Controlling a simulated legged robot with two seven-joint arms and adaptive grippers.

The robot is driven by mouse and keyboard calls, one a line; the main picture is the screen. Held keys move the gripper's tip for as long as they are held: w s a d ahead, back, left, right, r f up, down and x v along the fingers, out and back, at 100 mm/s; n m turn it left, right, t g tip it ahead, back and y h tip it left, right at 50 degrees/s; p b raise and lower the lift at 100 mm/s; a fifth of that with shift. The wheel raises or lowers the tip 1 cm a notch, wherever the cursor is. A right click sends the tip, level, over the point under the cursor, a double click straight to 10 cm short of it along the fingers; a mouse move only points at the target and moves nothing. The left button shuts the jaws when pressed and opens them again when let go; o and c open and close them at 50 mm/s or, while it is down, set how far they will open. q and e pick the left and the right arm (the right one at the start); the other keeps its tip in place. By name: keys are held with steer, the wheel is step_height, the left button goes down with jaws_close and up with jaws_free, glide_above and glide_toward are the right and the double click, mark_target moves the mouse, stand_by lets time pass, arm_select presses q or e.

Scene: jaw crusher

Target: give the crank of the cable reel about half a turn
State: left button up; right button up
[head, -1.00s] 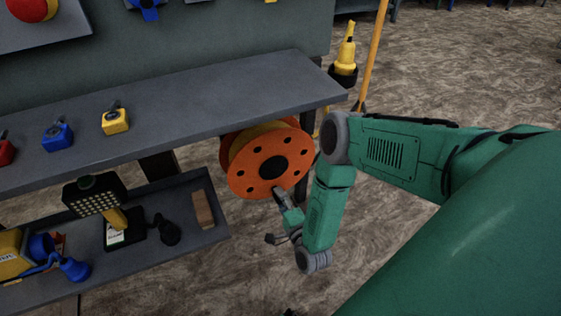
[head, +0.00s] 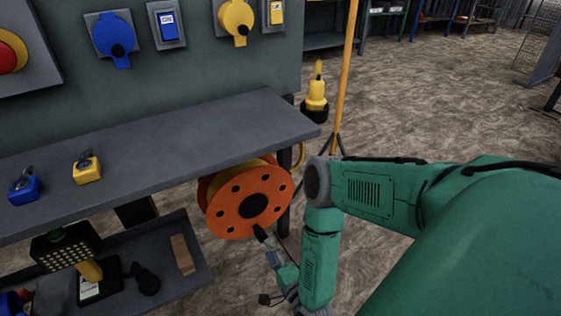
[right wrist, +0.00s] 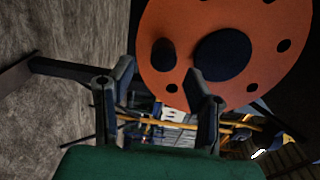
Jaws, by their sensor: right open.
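The cable reel (head: 228,211) has an orange disc with round holes and a dark hub, and hangs below the right end of the bench. In the right wrist view the disc (right wrist: 195,18) fills the upper right. Its crank knob (right wrist: 163,54) is a dark cylinder left of the dark hub. In the head view a dark stub that looks like the knob (head: 261,232) shows at the disc's lower edge. My right gripper (head: 269,264) is open just below the reel. In the right wrist view its fingers (right wrist: 164,88) are spread, with the knob ahead between them, apparently not gripped.
The grey bench top (head: 190,145) overhangs the reel. A lower shelf (head: 190,238) at left holds a lamp (head: 66,250) and a brown block (head: 183,254). An orange pole (head: 345,75) stands behind the reel, near a yellow plug (head: 316,95). Open floor lies at the right.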

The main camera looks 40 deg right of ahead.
steer(key=v, duration=0.6)
steer(key=shift+s+d, duration=0.1)
stand_by(0.5)
